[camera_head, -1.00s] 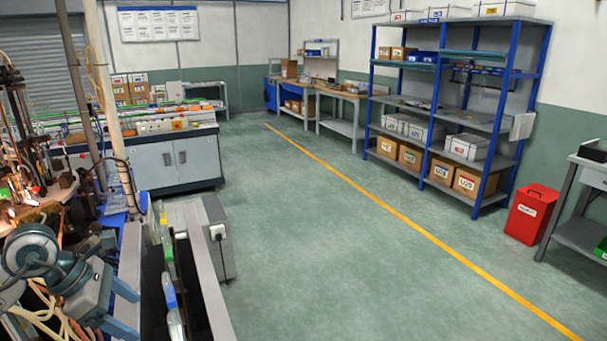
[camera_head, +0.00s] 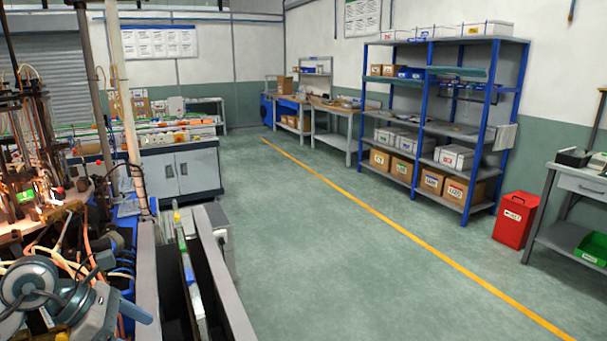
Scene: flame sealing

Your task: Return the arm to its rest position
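My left arm is at the lower left corner, a grey and blue wrist with a round joint. My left gripper (camera_head: 128,322) is at the bottom edge, beside a sealing machine with several small flames. One blue finger points right; the other is cut off or hidden by the frame edge. The fingers stood clearly apart a second ago, and I see nothing between them. My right arm and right gripper are out of view.
The sealing machine (camera_head: 30,170) with hoses and posts fills the left side. A narrow dark rail channel (camera_head: 215,275) lies just right of my gripper. A grey cabinet (camera_head: 185,170), a blue shelf rack (camera_head: 478,130) and a red bin (camera_head: 516,218) stand farther off. The green floor is open.

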